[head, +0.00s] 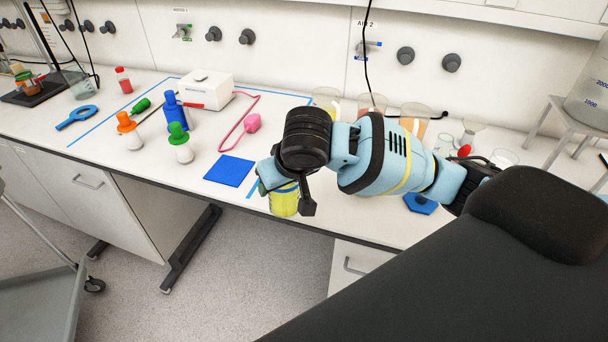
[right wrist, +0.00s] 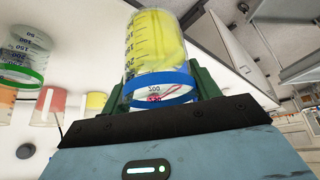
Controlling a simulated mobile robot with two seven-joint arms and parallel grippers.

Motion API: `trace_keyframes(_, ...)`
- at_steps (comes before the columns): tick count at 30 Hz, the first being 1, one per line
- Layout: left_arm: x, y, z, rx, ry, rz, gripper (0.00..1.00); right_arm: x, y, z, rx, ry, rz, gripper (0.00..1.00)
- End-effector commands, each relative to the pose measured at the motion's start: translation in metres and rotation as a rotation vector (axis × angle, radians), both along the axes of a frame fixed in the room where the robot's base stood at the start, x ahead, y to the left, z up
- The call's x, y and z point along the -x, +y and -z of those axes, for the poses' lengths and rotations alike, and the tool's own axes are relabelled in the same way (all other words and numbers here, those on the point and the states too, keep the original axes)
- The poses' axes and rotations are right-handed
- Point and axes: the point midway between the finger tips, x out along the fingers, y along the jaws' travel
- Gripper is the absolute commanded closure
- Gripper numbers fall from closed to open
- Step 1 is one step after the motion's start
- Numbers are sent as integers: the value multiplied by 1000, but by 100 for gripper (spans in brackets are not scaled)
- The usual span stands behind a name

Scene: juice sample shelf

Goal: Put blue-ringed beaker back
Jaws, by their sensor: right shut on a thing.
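The blue-ringed beaker (right wrist: 160,92) is clear with printed marks and yellow contents. It fills the middle of the right wrist view, between my right gripper's two green fingers. In the head view its yellow lower part (head: 285,205) shows below my right gripper (head: 284,184), at the bench's front edge. My right gripper is shut on it. The wrist hides the beaker's top in the head view, and I cannot tell whether its base touches the bench. My left gripper is in neither view.
A blue square mat (head: 229,170) lies left of the beaker; a blue hexagonal mat (head: 421,204) lies right, partly hidden by my arm. Beakers with yellow (head: 326,97) and orange (head: 413,119) contents stand behind my arm. A green-ringed beaker (right wrist: 25,57) shows in the wrist view.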

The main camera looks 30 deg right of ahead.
Motion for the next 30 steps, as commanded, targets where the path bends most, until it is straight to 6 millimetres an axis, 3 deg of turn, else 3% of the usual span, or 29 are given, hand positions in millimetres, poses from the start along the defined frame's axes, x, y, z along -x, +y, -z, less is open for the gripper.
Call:
trace_keyframes(14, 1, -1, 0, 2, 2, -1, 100, 22, -54, 28, 2, 2, -448, 69)
trace_keyframes(24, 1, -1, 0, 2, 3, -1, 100, 36, -88, 25, 1, -2, -762, 69)
trace_keyframes(30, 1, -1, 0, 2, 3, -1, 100, 39, -98, 20, 2, -3, -858, 69)
